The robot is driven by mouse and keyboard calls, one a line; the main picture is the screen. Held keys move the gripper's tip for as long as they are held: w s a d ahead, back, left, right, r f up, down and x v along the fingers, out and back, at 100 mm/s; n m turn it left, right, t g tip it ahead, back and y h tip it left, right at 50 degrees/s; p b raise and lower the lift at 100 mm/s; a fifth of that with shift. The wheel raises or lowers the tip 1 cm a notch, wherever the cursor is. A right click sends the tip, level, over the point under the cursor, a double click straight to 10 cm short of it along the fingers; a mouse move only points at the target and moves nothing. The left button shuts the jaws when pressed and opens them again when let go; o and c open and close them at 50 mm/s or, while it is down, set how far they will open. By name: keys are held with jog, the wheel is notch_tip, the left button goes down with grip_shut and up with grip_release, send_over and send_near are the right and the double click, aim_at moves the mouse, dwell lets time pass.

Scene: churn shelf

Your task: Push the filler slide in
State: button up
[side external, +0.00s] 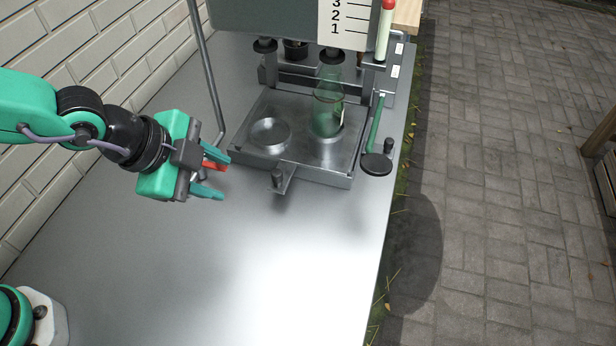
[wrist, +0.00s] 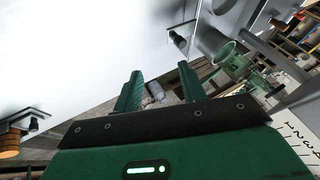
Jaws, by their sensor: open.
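The filler slide (side external: 254,150) is a flat metal tray under the filler head. It has two round recesses, the left one empty. A green glass bottle (side external: 327,112) stands upright in the right one. A tab with a dark knob (side external: 277,178) sticks out of the slide's front edge; a dark knob (wrist: 178,38) also shows at the top of the wrist view. My gripper (side external: 226,176) is left of the knob, apart from it, with its fingers apart. A small red piece shows between the fingers; I cannot tell what it is. The slide's far edge is partly hidden.
The filler panel (side external: 345,22) with numbers hangs above the slide. A grey bent rod (side external: 208,80) rises left of it. A green lever with a dark round end (side external: 376,163) is at its right. The bench top (side external: 220,270) in front is clear.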

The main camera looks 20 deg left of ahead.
aim_at(276, 172)
jog(key=w+d+f+n+g+y, duration=0.1)
jog(key=w+d+n, duration=0.2)
jog(key=w+n, duration=0.4)
jog(key=shift+w+d+n+g+y, duration=0.15)
jog(key=shift+w+n+g+y, duration=0.2)
jog(key=shift+n, duration=0.25)
jog(key=shift+x, duration=3.85)
jog(key=shift+s+d, duration=0.15)
grip_shut()
